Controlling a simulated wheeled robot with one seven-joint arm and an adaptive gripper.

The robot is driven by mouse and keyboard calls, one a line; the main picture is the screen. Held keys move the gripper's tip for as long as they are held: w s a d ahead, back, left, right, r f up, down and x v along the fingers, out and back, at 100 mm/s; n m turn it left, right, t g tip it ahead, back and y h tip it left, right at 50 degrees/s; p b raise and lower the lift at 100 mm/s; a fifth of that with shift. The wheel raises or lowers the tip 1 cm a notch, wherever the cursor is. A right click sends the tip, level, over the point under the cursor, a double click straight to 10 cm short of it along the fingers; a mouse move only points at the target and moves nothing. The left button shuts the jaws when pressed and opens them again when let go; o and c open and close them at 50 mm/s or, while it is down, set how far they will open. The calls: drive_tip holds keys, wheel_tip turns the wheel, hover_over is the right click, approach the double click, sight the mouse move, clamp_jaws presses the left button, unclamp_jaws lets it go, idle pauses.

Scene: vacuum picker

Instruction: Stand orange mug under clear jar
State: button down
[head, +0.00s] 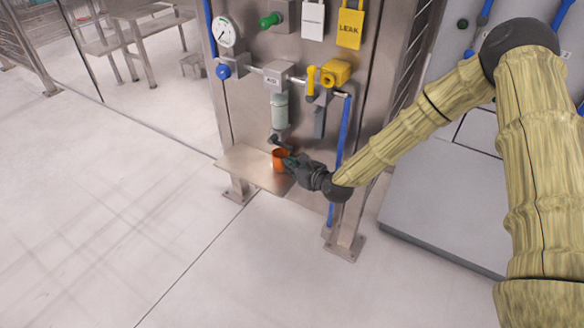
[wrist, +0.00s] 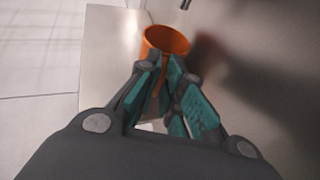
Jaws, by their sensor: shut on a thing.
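The orange mug (head: 279,160) is upright at the small metal shelf (head: 240,165) on the front of the steel panel. It also shows in the wrist view (wrist: 166,40), with its open top facing up. My gripper (head: 290,163) is at the mug's right side in the head view. In the wrist view its teal fingers (wrist: 172,75) are closed together at the mug's near side, where the handle is mostly hidden. The clear jar (head: 280,110) hangs on the panel above the mug, under a grey block. I cannot tell whether the mug's base touches the shelf.
A black drain fitting (head: 280,142) sits between jar and mug. A blue hose (head: 343,135) runs down right of the shelf. A yellow valve (head: 336,73), a gauge (head: 224,32) and a yellow LEAK tag (head: 350,27) are above. The shelf's left part is bare.

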drive_tip(key=shift+f, duration=0.1)
drive_tip(key=c, duration=2)
unclamp_jaws()
drive_tip(key=o, duration=0.4)
drive_tip(key=shift+o, duration=0.2)
drive_tip(key=p+v, duration=0.3)
drive_tip(key=v, duration=0.9)
